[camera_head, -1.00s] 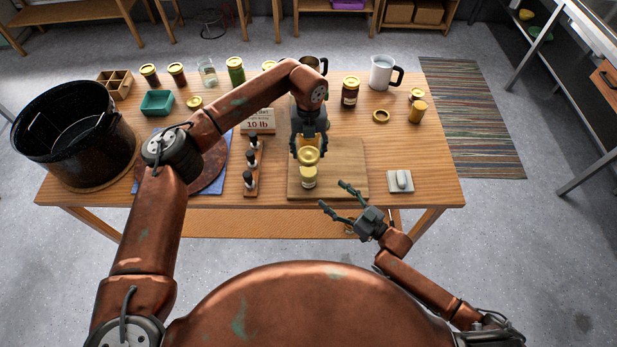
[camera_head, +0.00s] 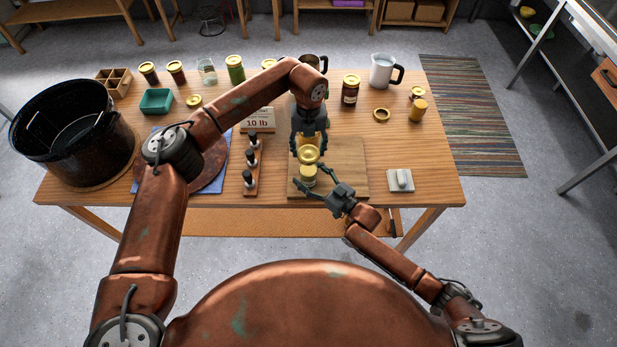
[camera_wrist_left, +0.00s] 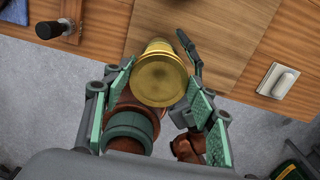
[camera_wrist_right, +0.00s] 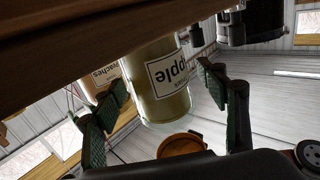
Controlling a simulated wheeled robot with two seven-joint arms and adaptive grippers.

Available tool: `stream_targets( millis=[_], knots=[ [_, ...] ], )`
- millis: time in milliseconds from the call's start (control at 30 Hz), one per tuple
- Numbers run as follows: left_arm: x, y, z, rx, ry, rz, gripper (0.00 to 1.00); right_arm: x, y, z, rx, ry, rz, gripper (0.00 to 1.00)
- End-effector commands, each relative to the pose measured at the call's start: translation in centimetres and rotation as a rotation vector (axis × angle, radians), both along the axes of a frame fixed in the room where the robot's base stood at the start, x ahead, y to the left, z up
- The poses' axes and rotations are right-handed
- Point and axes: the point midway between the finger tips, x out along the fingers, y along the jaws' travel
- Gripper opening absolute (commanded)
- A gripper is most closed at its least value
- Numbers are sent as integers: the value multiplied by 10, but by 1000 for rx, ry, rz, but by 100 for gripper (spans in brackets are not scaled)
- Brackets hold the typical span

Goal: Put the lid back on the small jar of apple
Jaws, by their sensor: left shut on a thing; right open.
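The small apple jar (camera_head: 308,175) stands on the wooden board, and its label reads "apple" upside down in the right wrist view (camera_wrist_right: 165,80). A gold lid (camera_head: 308,156) is directly above it, and it also shows in the left wrist view (camera_wrist_left: 160,75). In the right wrist view a gold round piece (camera_wrist_right: 181,144), apparently this lid, looks slightly apart from the jar's mouth. My left gripper (camera_head: 309,145) is shut on the lid from above. My right gripper (camera_head: 315,182) is open, low at the board's front, with its fingers on either side of the jar.
The wooden board (camera_head: 348,178) lies at the table's front. A grey-white switch-like block (camera_head: 400,180) is to its right, a rack of dark-handled tools (camera_head: 251,165) to its left. A gold ring (camera_head: 381,115), jars and a white jug (camera_head: 382,72) stand behind. A big black pot (camera_head: 75,135) is far left.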

Motion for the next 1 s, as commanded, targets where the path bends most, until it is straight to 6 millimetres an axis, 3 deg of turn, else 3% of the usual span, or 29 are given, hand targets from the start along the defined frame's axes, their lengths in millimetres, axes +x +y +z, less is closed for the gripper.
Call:
stream_targets(
  millis=[233,1000],
  knots=[
    [0,0,0,0,0,0,39,0,0,0,0,0,0,66],
    [0,0,0,0,0,0,39,0,0,0,0,0,0,13]
  ],
)
